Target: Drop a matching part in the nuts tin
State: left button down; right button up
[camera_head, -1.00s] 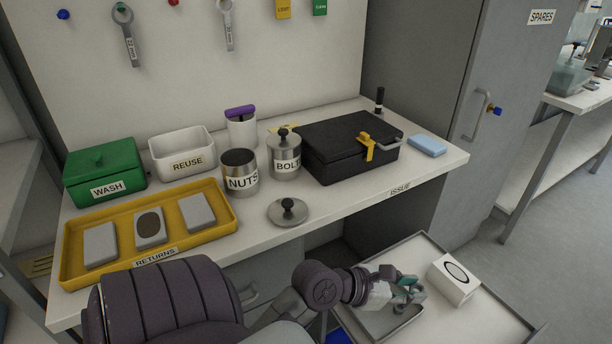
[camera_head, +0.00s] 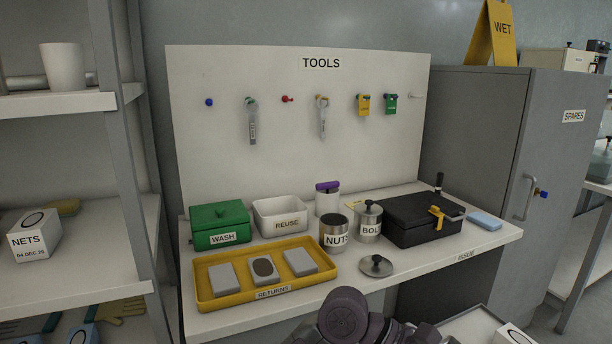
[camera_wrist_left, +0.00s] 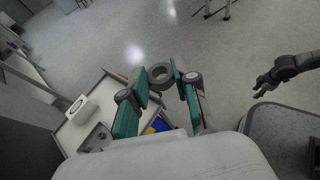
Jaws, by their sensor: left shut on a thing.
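The NUTS tin (camera_head: 335,233) stands on the bench, its top open and lidless. Its inside is dark, so I cannot see what it holds. A round lid with a black knob (camera_head: 376,266) lies on the bench in front of it. My left gripper (camera_wrist_left: 160,72), with teal fingers, is shut on a dark grey ring-shaped part (camera_wrist_left: 152,79) in the left wrist view. In the head view only my left arm shows at the bottom edge; its gripper is out of frame. My right gripper (camera_wrist_left: 262,86) hangs empty at the right of the wrist view, its fingers apart.
The lidded BOLTS tin (camera_head: 369,222) stands right beside the NUTS tin, with a black case (camera_head: 415,222) further right. The yellow RETURNS tray (camera_head: 210,294) holds grey blocks at left. The REUSE bin (camera_head: 280,217) is behind. A pale tray surface (camera_wrist_left: 75,132) lies below the left gripper.

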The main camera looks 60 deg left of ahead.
aim_at(331, 242)
jog(key=u, duration=1.75)
